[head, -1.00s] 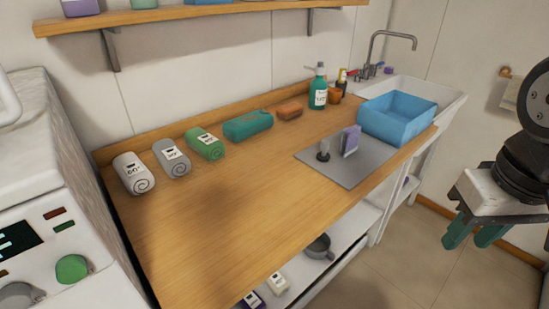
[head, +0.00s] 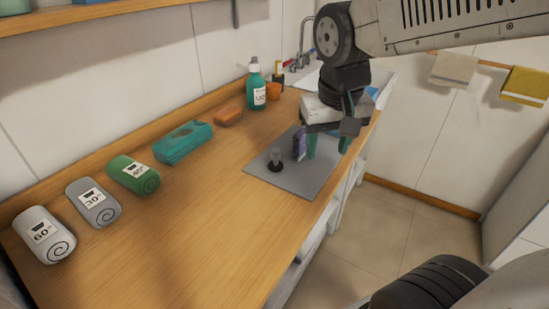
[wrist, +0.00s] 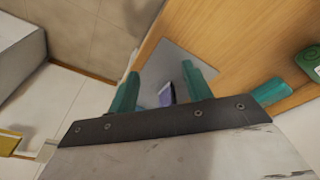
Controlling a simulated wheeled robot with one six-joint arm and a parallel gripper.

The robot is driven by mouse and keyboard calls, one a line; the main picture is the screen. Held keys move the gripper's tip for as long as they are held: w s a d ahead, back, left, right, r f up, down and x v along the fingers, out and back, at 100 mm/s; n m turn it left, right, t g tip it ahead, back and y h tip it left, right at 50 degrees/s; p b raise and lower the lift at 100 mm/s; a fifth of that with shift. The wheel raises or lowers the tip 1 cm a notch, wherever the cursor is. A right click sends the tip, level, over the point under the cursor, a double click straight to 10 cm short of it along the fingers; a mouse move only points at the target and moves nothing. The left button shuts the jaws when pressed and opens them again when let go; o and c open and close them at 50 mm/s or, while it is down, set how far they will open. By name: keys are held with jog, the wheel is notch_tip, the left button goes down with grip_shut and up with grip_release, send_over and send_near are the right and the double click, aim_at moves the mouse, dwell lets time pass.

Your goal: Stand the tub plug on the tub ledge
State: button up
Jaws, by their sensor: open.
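The tub plug (head: 276,161), with a dark round base and a pale grey upright grip, stands on the grey mat (head: 262,179). The white tub (head: 300,76) is at the back by the tap, and my arm hides most of its ledge. My gripper (head: 328,150) is open and points down over the right part of the mat, right of the plug and apart from it. In the wrist view my gripper (wrist: 160,82) has its fingers spread and empty. I cannot make out the plug there.
A purple upright block (head: 299,143) stands on the mat beside my near finger. A blue bin (head: 373,92) is mostly hidden behind my gripper. A teal bottle (head: 256,88), an orange bar (head: 228,116), a teal pack (head: 184,143) and rolled towels line the wall. The counter's front is clear.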

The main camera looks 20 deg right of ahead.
jog(key=m+t, duration=0.1)
jog(key=m, duration=0.1)
send_over(276, 150)
jog(key=s, duration=0.2)
notch_tip(276, 150, down, 6)
jog(key=f, duration=0.1)
jog(key=x, duration=0.7)
jog(key=shift+w+a+f, duration=0.15)
jog(key=shift+w+a, duration=0.05)
jog(key=shift+a, duration=0.05)
grip_shut()
